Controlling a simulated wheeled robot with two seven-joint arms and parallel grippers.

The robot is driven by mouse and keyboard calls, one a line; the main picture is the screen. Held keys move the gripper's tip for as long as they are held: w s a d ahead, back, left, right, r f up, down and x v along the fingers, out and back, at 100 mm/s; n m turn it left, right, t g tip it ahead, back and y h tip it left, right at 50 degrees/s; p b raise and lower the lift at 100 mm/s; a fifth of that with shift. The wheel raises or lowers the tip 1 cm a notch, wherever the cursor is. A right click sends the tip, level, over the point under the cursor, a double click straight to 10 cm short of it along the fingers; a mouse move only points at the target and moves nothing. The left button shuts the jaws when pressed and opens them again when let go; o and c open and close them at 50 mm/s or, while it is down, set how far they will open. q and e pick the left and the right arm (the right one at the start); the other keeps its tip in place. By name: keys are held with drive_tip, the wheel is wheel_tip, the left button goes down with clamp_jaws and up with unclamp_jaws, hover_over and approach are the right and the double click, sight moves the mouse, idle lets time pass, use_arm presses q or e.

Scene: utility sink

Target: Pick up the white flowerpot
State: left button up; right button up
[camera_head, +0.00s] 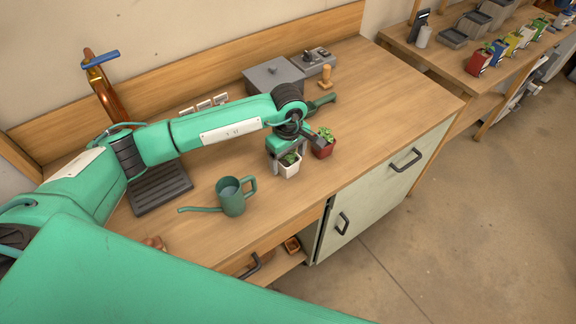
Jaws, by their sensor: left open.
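The white flowerpot (289,171) stands upright on the wooden counter and holds a small green plant. My left gripper (289,163) reaches down over it from above, with its fingers beside the pot's upper part. The jaws are open, and I cannot tell whether they touch the pot. Part of the plant and the pot's rim is hidden by the gripper. My right gripper is not in the view.
A red flowerpot (324,150) with a plant stands close to the right. A green watering can (232,198) stands to the left, near the front. A grey box (273,77) is behind my arm. The counter's right part is clear.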

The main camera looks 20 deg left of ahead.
sight(288, 160)
use_arm(q)
wheel_tip(288, 160, down, 3)
drive_tip(key=shift+w+b, duration=0.1)
drive_tip(key=shift+b, duration=0.2)
drive_tip(key=shift+r, duration=0.1)
drive_tip(key=shift+c, duration=0.5)
drive_tip(key=c, duration=1)
